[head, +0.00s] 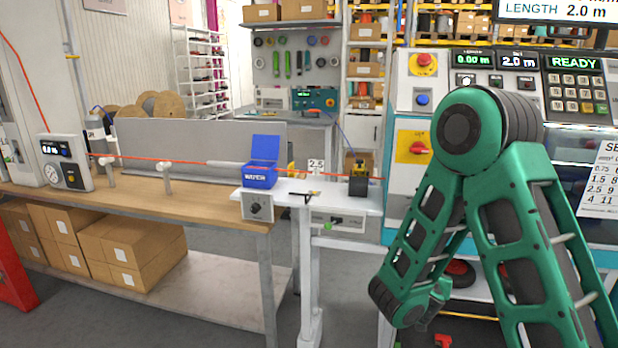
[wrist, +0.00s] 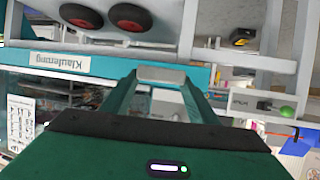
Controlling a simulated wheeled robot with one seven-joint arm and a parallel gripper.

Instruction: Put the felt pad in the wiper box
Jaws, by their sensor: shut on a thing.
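The wiper box (head: 260,177) is blue, with its lid raised, and sits on the narrow white stand left of centre in the head view. The orange cable runs at its level. A blue shape at the right edge of the wrist view may be part of it. In the wrist view my gripper (wrist: 161,80) is shut on a small grey block, the felt pad (wrist: 160,75), held between the fingertips. My gripper is low and away from the box, to its right; its fingers cannot be made out in the head view. The inside of the box is hidden.
The white stand (head: 335,199) also bears a black-and-yellow device (head: 358,178) and a small dark tool (head: 301,195). A wooden bench (head: 150,197) lies to the left. The control cabinet (head: 408,190) stands behind my arm. Red-hubbed wheels (wrist: 130,17) show in the wrist view.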

